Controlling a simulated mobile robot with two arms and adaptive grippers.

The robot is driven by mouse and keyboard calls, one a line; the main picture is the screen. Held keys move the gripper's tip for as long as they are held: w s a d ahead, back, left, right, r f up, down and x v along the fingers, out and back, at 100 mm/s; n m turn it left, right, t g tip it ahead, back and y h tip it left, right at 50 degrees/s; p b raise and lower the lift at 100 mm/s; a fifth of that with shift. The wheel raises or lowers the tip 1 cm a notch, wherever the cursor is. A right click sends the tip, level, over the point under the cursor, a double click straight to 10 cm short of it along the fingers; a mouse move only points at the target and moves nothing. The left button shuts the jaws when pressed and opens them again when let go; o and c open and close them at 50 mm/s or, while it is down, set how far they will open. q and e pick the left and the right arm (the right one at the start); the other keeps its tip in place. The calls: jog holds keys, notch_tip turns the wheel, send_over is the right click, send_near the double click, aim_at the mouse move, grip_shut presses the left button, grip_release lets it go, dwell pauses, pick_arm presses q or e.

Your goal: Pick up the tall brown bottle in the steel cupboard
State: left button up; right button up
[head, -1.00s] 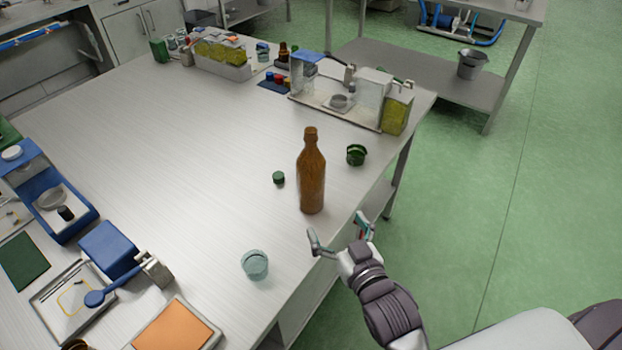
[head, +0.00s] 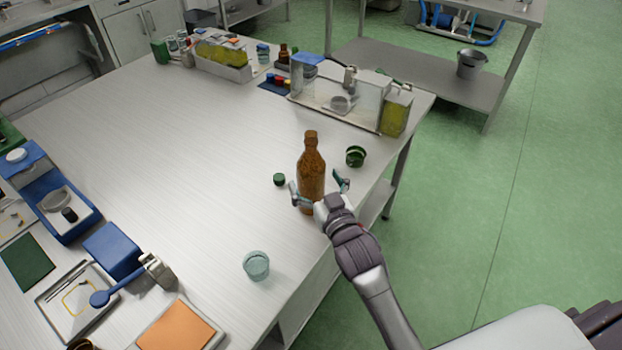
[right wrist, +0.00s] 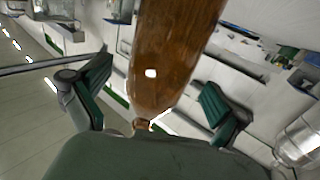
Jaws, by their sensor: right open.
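The tall brown bottle (head: 311,172) stands upright on the steel worktop (head: 190,130), near its right edge, not in a cupboard. My right gripper (head: 320,190) is open, with one finger on each side of the bottle's lower body. In the right wrist view the bottle (right wrist: 172,60) fills the middle between the two spread green-padded fingers (right wrist: 155,105). I cannot tell whether either finger touches the glass. My left gripper is not in view.
A small green cup (head: 355,155) and a green cap (head: 279,180) stand close to the bottle. A pale glass cup (head: 256,266) is nearer the front. A clear box (head: 340,95) is behind. The worktop's middle is clear.

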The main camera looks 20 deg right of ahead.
jog(key=shift+w+a, duration=0.1)
jog(key=shift+w, duration=1.15)
jog(key=c, duration=1.8)
jog(key=shift+r, duration=0.15)
grip_shut()
jog(key=shift+r, duration=0.15)
